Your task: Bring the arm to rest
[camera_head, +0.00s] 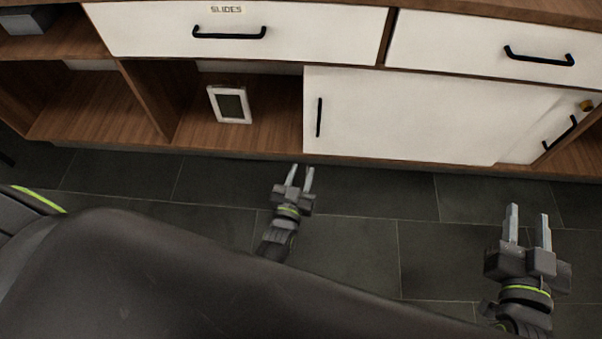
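My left gripper (300,173) is in the middle of the head view, over the dark floor in front of the cabinet. Its two light fingers are apart with nothing between them. My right gripper (528,218) is at the lower right, larger in the picture. Its fingers are also apart and empty. Both point toward the cabinet (400,115) and appear clear of it. A large dark arm link of mine fills the lower left and hides part of the floor and the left arm.
The wooden cabinet has white drawers with black handles (229,33), one labelled SLIDES, and white doors below. A white-framed object (230,104) stands in an open compartment. A dark box (25,20) sits at upper left. Dark floor tiles (370,260) between the grippers are clear.

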